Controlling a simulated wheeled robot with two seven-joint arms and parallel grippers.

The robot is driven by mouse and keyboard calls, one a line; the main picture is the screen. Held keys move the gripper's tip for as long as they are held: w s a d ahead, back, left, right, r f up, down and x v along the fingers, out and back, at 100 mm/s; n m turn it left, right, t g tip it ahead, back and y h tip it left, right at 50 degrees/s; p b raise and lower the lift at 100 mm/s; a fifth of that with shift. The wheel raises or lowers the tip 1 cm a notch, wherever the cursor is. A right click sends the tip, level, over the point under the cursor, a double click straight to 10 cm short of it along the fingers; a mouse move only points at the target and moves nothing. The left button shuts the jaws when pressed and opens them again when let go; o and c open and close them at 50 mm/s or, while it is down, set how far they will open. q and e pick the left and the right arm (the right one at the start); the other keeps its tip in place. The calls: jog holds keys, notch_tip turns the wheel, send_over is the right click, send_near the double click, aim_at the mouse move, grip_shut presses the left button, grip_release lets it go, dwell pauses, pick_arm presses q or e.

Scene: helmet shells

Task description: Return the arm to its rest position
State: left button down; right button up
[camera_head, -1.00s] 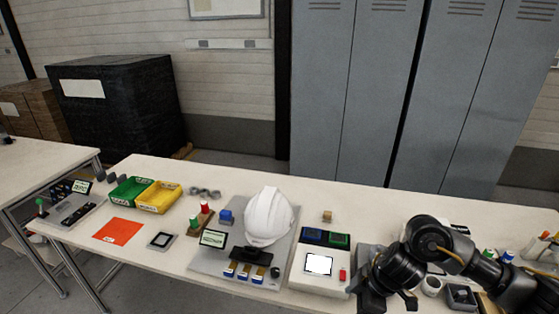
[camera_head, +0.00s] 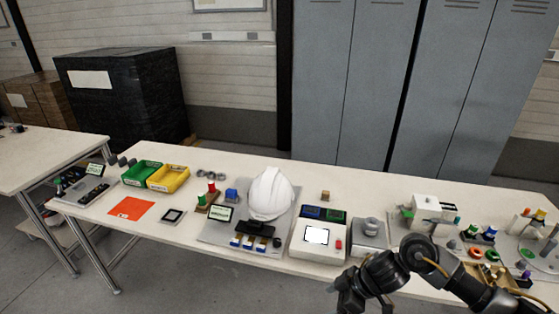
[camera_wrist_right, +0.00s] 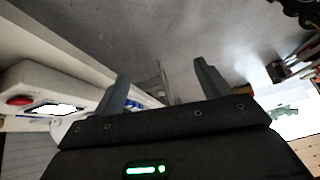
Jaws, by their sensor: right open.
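My right arm comes in from the lower right of the head view. Its gripper (camera_head: 350,294) hangs in front of the table's front edge, below the white box with the screen. In the right wrist view the two fingers of the right gripper (camera_wrist_right: 160,88) stand apart with nothing between them, over grey floor. A white helmet shell (camera_head: 270,194) sits on a stand on a grey base plate (camera_head: 214,235), clear of the gripper. My left gripper is not in view.
The white box (camera_head: 318,240) with a screen and red button stands near the table edge, close to the gripper. Green (camera_head: 141,173) and yellow (camera_head: 168,179) bins stand at left. Several small parts and tools crowd the right end. The floor in front is free.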

notch_tip(320, 180, down, 17)
jog(key=w+a+m+t+y, duration=0.1)
jog(key=a+m+t+y, duration=0.15)
jog(key=m, duration=0.25)
jog(key=s+d+f+m+t+h+b, duration=0.1)
jog(key=s+d+f+m+t+h, duration=0.3)
jog(key=f, duration=0.7)
jog(key=s+d+f+m+g+h, duration=0.15)
jog(key=s+d+f, duration=0.25)
jog(key=s+f, duration=0.45)
jog(key=s+d+f+g+h, duration=0.15)
jog(key=s+d+f, duration=0.35)
jog(key=s, duration=0.7)
jog(key=s+d+f+g+h, duration=0.1)
jog(key=s+f+g, duration=0.1)
jog(key=s, duration=0.7)
jog(key=s+d+f+g+h+b, duration=0.1)
jog(key=s+d+f, duration=0.1)
jog(key=s, duration=0.8)
jog(key=shift+f+m+g, duration=0.35)
jog(key=shift+f+m, duration=0.1)
jog(key=shift+f, duration=0.45)
